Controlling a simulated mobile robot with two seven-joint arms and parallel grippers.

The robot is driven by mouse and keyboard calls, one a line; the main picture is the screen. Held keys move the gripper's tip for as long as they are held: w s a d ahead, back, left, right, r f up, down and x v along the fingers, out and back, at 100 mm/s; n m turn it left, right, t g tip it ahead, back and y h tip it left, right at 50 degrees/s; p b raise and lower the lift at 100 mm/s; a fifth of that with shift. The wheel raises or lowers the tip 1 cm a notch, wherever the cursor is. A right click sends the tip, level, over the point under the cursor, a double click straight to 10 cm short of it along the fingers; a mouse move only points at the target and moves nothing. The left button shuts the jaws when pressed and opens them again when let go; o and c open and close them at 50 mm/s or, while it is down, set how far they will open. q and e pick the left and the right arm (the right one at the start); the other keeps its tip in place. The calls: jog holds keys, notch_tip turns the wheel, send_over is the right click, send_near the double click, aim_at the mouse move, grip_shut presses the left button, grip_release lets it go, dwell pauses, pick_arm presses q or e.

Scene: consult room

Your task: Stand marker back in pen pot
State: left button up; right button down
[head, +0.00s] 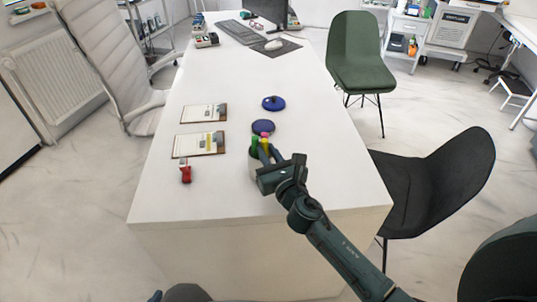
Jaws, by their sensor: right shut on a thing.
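The pen pot (253,168) is a small grey-green cup near the front of the white desk, partly hidden behind my right gripper. Green and yellow pen tops (254,143) show at its mouth. My right gripper (268,155) is at the pot's right side and rim, shut on a marker. The marker is mostly hidden by the fingers, so its colour and whether it is inside the pot cannot be told. My left gripper is not in view.
Two blue round objects (273,103) lie behind the pot on the desk (330,160). Two clipboards (199,144) and a small red item (186,174) lie to the left. A keyboard (240,32) and monitor stand at the back. Chairs flank the desk; its front right is clear.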

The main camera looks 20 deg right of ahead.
jog(key=shift+f, duration=0.25)
jog(key=c, duration=1.4)
grip_release()
jog(key=shift+o, duration=0.2)
jog(key=shift+r, duration=0.1)
jog(key=shift+r, duration=0.15)
jog(key=shift+s, duration=0.35)
jog(key=s+d, duration=0.1)
jog(key=s, duration=1)
jog(key=s+a+f+m+g+y, duration=0.1)
jog(key=s+f+m, duration=0.4)
jog(key=m, duration=1.2)
jog(key=s+a+f+m+g+y, duration=0.1)
jog(key=s+a+f+m+g, duration=0.2)
jog(key=m, duration=1.4)
jog(key=s+f+g+b, duration=0.1)
jog(key=s+f+g, duration=0.1)
jog(key=s, duration=0.3)
jog(key=shift+f+g+y, duration=0.3)
jog(key=shift+f, duration=0.1)
